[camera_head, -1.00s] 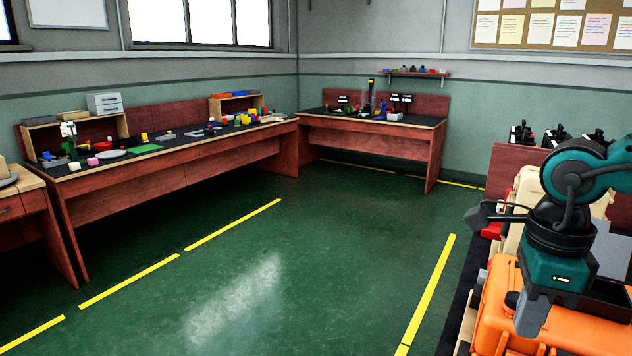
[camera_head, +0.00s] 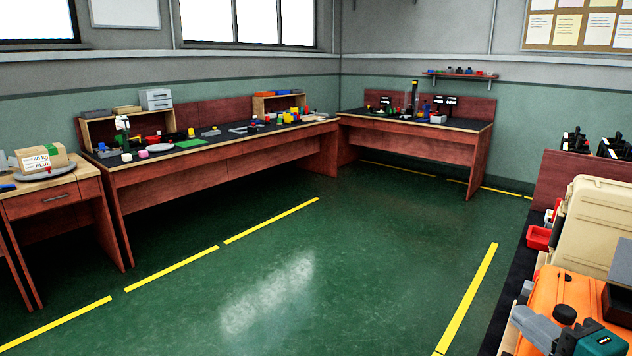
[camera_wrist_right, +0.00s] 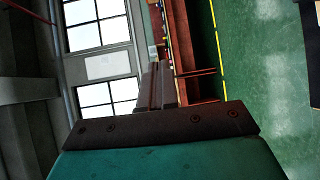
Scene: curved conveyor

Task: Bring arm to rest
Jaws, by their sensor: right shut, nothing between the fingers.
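My right gripper (camera_head: 530,322) shows at the bottom right corner of the head view, a grey finger end on a teal body. It is low in front of the orange case (camera_head: 570,292). In the right wrist view the gripper (camera_wrist_right: 158,85) points away from the camera with its grey fingers together and nothing between them. Most of my right arm is outside the head view. My left gripper is in neither view.
A beige case (camera_head: 585,235) and a small red bin (camera_head: 538,238) stand at the right. Long wooden workbenches (camera_head: 215,168) line the far walls. A scale with a cardboard box (camera_head: 42,158) sits at the left. The green floor (camera_head: 330,265) between is clear.

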